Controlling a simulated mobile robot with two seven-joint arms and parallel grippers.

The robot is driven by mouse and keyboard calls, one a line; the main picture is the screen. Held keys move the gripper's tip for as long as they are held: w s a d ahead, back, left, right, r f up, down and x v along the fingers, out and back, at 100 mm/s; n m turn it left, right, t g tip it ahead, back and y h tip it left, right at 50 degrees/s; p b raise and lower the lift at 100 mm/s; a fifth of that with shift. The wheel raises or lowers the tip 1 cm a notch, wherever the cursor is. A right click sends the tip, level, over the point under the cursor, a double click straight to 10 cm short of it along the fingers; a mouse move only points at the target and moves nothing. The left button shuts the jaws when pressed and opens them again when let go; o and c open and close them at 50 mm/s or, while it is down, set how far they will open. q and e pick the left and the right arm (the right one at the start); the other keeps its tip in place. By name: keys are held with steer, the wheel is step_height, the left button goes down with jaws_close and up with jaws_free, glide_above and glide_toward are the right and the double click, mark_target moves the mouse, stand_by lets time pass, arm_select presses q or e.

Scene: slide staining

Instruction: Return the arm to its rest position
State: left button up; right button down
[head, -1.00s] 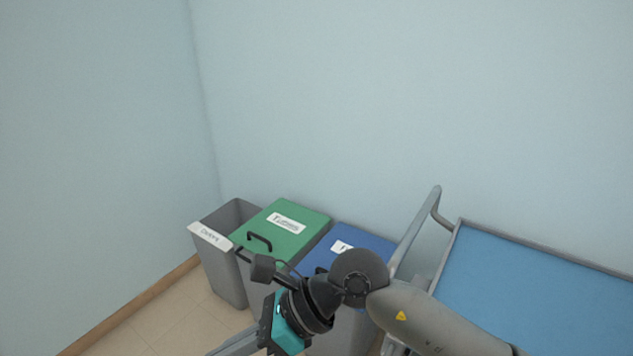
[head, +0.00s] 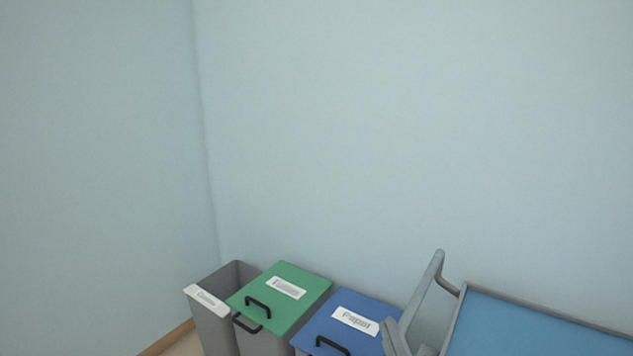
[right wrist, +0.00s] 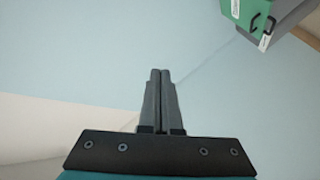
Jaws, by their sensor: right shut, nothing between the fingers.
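My right gripper (right wrist: 160,74) shows in the right wrist view, with its two dark fingers together and nothing between them. It points toward pale blue wall, apart from any object. In the head view I cannot make out the right gripper, and its arm is no longer across the bins. My left gripper is in neither current view.
A blue-topped cart (head: 550,325) with a grey handle (head: 424,287) is at right. The green lid also shows in the right wrist view (right wrist: 248,10).

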steer(key=s+d+f+m+g, duration=0.35)
steer(key=s+f+g, duration=0.35)
steer(key=s+f, duration=0.3)
steer(key=s+d+f+m+g, duration=0.2)
steer(key=s+f+m+g, duration=0.2)
steer(key=s+f+g, duration=0.5)
steer(key=s+f+t, duration=0.1)
steer(key=s+f, duration=0.1)
steer(key=f, duration=0.9)
steer(key=s+f, duration=0.3)
steer(key=f, duration=0.7)
steer(key=s+d+f, duration=0.2)
steer(key=s+f, duration=1.2)
steer(key=s, duration=0.1)
steer(key=shift+f+n+g+h, duration=0.15)
steer(key=shift+n+g+h, duration=0.15)
steer(key=shift+n+g, duration=0.15)
